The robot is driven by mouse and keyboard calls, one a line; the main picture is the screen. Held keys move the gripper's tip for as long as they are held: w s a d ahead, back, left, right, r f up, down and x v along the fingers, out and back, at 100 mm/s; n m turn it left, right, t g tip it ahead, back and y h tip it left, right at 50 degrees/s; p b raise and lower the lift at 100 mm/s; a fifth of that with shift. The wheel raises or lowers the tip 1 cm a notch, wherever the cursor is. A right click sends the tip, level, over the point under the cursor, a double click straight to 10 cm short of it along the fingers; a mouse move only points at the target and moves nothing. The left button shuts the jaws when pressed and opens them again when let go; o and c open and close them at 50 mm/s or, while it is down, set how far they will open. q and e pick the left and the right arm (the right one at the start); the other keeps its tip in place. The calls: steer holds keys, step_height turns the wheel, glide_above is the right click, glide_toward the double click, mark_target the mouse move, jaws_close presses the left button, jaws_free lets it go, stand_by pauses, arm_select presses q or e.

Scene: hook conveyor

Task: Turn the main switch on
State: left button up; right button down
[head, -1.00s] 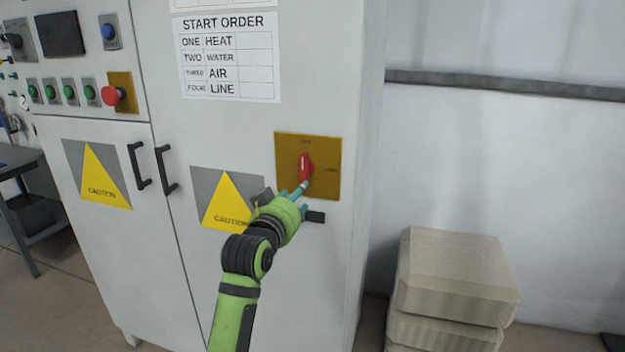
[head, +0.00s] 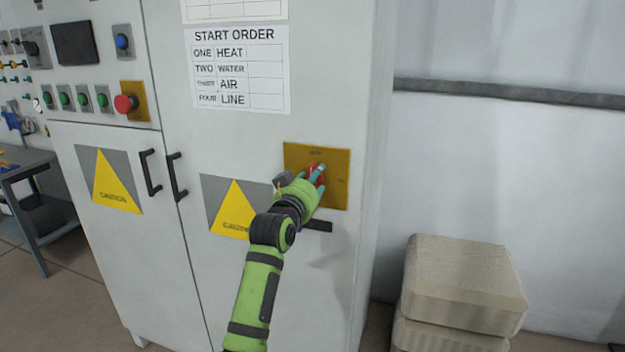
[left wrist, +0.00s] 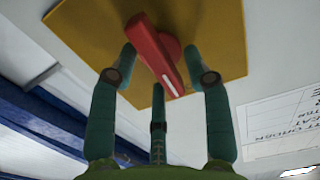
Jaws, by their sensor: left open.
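The main switch is a red rotary handle (head: 313,172) on a yellow plate (head: 338,190) on the cabinet's right door. In the left wrist view the red handle (left wrist: 154,52) has a white mark and lies slanted across the yellow plate (left wrist: 222,30). My left gripper (head: 318,175) is at the handle and partly hides it in the head view. In the left wrist view its teal fingers (left wrist: 162,68) are open on either side of the handle, with a third finger below it. I cannot tell if they touch it. My right gripper is not in view.
A dark bar (head: 318,226) sits on the door below the plate. Caution signs (head: 116,182) and black door handles (head: 177,177) are to the left. A red stop button (head: 124,104) is at upper left. Stacked boxes (head: 465,280) stand right of the cabinet (head: 240,290).

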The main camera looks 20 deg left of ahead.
arm_select(q)
steer(key=shift+c, duration=0.4)
jaws_close()
steer(key=shift+m, duration=0.3)
steer(key=shift+d+f+m+p, duration=0.15)
steer(key=shift+m+p, duration=1.1)
steer(key=shift+m, duration=1.6)
steer(key=shift+a+f+m+p, duration=0.15)
steer(key=shift+m+p, duration=1.15)
steer(key=shift+m, duration=1.6)
steer(key=shift+d+f+m+p, duration=0.2)
steer(key=shift+m+p, duration=1.05)
steer(key=shift+m, duration=1.6)
steer(key=shift+a, duration=0.1)
